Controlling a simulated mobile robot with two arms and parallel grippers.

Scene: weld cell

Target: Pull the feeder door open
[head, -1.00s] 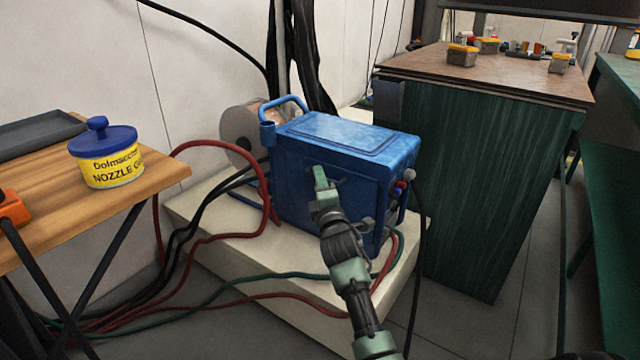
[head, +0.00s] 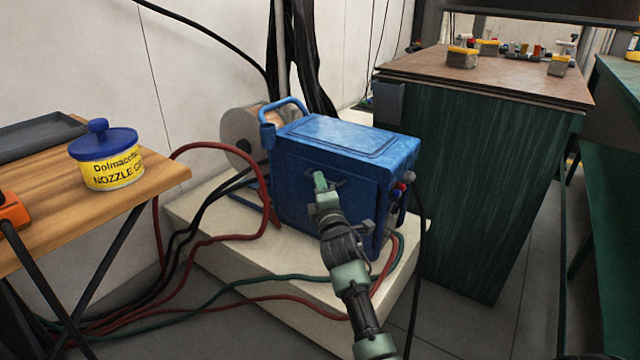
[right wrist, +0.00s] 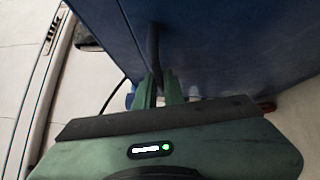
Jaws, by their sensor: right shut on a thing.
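The blue feeder (head: 350,140) stands on a pale plinth, with a wire spool behind it. Its door (head: 362,196) is the side panel facing me; it looks closed, with no clear gap. My right gripper (head: 319,180) is at the upper part of this panel. In the right wrist view, the gripper's green fingers (right wrist: 160,88) are shut on the dark bar handle (right wrist: 154,48), which stands out from the blue door (right wrist: 215,45). The fingers and arm hide part of the handle and door. My left gripper is in neither view.
A wooden table (head: 100,200) with a yellow nozzle tub (head: 110,172) stands at left. Red, black and green hoses run over the plinth (head: 235,250) and floor. A green cabinet (head: 490,190) stands close at the right. Floor in front is partly open.

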